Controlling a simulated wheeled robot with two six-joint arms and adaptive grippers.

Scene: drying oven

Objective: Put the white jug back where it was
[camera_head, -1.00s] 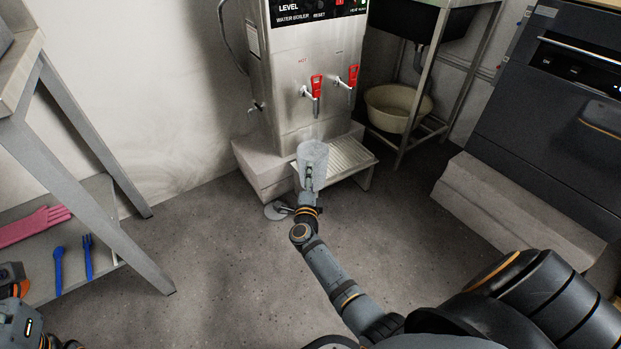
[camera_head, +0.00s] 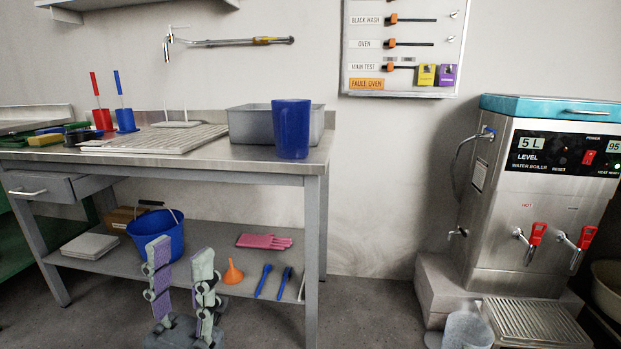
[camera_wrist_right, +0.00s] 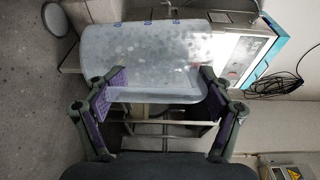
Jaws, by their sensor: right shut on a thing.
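The white jug (camera_head: 466,331) is a translucent, pale vessel at the bottom edge of the head view, in front of the water boiler and beside its drip grate. In the right wrist view the jug (camera_wrist_right: 145,55) lies across the picture between the finger pads of my right gripper (camera_wrist_right: 160,92), which is shut on it. My right gripper is out of the head view. My left gripper (camera_head: 181,256) is at the lower left of the head view, fingers up and apart, empty, in front of the steel table's lower shelf.
The steel table (camera_head: 256,167) carries a blue jug (camera_head: 291,128), a grey tub (camera_head: 248,126) and a pale ribbed mat (camera_head: 160,140). Its shelf holds a blue bucket (camera_head: 156,238), pink gloves (camera_head: 264,241) and an orange funnel (camera_head: 233,272). The water boiler (camera_head: 500,200) stands right; floor between is clear.

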